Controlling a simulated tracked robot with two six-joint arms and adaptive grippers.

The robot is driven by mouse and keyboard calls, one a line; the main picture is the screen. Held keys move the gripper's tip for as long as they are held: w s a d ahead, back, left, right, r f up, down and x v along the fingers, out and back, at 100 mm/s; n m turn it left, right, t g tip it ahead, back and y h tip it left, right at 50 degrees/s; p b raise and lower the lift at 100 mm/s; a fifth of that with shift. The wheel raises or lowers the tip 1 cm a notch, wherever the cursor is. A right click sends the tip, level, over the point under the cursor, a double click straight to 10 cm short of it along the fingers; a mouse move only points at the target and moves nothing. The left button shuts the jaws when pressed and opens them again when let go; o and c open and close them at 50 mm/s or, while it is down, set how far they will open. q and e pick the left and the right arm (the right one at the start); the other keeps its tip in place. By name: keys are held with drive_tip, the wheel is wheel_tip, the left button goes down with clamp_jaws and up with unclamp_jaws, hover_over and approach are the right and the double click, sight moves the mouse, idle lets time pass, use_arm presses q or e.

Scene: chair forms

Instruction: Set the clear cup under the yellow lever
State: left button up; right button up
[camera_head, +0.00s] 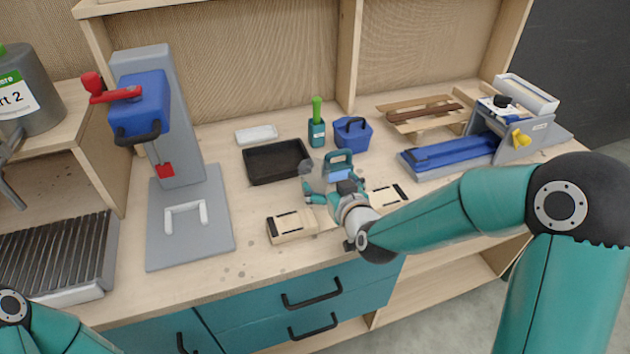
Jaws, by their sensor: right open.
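A see-through greyish shape that looks like the clear cup (307,168) is on the workbench just beyond my right gripper, at the front right corner of the black tray. Its outline is faint and partly hidden by the gripper. My right gripper (334,184) is open, its fingers spread and pointing away toward the back of the bench. I cannot tell whether a finger touches the cup. My left gripper is out of view.
Beige blocks (291,226) lie near the front. A grey press (165,235) with red handle stands left. Bench (245,255) is clear at front left.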

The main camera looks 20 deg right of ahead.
sight(310, 167)
drive_tip(key=p+x, duration=0.1)
drive_tip(key=x, duration=0.4)
drive_tip(key=a+p+x, duration=0.1)
drive_tip(key=x, duration=0.1)
drive_tip(key=shift+w+f+p, duration=0.25)
drive_tip(key=shift+f+p, duration=0.1)
drive_tip(key=shift+f, duration=0.05)
drive_tip(key=shift+w+f, duration=0.15)
drive_tip(key=shift+w, duration=0.1)
drive_tip(key=shift+c, duration=0.2)
drive_tip(key=c, duration=0.9)
